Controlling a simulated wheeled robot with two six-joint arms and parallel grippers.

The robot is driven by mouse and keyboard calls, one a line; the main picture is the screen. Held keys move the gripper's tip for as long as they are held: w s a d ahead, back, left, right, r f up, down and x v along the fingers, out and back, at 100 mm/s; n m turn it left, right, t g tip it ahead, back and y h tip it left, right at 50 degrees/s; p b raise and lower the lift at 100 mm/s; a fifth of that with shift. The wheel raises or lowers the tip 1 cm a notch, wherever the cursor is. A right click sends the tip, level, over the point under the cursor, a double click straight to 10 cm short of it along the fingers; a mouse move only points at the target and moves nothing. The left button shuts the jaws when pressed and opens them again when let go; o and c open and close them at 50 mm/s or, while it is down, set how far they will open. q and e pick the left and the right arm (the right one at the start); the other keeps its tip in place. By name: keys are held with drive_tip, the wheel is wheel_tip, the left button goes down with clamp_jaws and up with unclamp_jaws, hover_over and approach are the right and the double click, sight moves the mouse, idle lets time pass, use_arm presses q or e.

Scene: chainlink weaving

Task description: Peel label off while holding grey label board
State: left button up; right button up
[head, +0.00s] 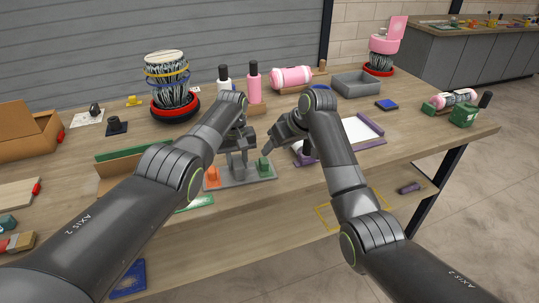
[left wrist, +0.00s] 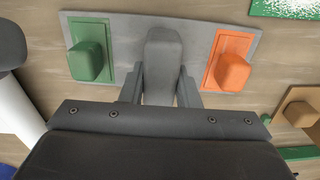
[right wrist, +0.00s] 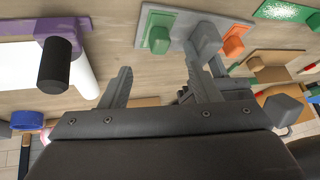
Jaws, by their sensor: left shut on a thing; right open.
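The grey label board (head: 240,183) lies on the table, with a green label (head: 265,167) on its right and an orange label (head: 212,177) on its left. Each label carries a raised knob of its own colour. In the left wrist view the board (left wrist: 197,40) has a grey knob (left wrist: 163,48) between the green label (left wrist: 88,52) and orange label (left wrist: 231,62). My left gripper (left wrist: 165,88) is shut on that grey knob. My right gripper (right wrist: 160,85) is open and empty, above the table near the green label (right wrist: 157,33), not touching it. Both labels lie flat on the board.
A purple-framed board with a white sheet (head: 362,130) lies to the right, its dark knob (right wrist: 55,62) close to my right gripper. A cardboard piece (head: 118,170) and a green speckled card (head: 196,202) are at left. Bottles (head: 254,82) and a grey tray (head: 356,83) stand behind.

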sight(265, 160)
drive_tip(key=shift+x, duration=4.3)
drive_tip(key=shift+c, duration=0.2)
drive_tip(key=shift+r, duration=0.1)
drive_tip(key=c, duration=1)
